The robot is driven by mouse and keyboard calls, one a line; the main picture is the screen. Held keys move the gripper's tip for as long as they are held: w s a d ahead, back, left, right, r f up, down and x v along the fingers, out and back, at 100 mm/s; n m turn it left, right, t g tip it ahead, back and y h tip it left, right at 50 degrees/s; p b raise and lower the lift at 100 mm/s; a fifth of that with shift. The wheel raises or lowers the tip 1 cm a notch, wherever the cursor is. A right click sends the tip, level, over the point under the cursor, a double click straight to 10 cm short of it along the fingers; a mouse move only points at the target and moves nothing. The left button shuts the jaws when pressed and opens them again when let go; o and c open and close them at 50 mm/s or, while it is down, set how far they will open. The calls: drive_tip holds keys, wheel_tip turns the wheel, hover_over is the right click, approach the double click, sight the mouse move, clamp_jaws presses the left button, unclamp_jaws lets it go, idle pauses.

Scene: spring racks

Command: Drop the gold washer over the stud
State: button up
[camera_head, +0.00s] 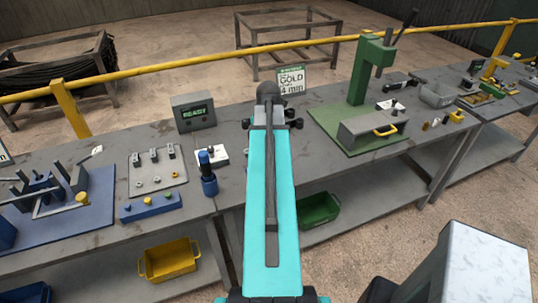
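A light grey plate (148,190) on the left bench bears several small upright dark pieces and small ring-like pieces. One ring (174,174) at its right looks yellowish; I cannot tell whether it is the gold washer. A blue block (135,211) in front of the plate has small pieces on top, one of them yellow (168,196). I cannot tell which upright piece is the stud. My teal arm reaches forward over the bench, right of the plate. My gripper's fingers are hidden beyond the arm's dark end.
A grey box (194,116) reads "READY". A sign (291,79) reads "GOLD 4 min". A blue bottle-like item (208,180) stands right of the plate. A blue fixture (95,225) is at left, a green press (367,72) at right. A yellow rail (210,53) runs behind.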

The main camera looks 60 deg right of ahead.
drive_tip(key=o, duration=1.4)
drive_tip(key=shift+r, duration=0.1)
drive_tip(key=shift+r+p, duration=0.9)
drive_tip(key=shift+r, duration=2.55)
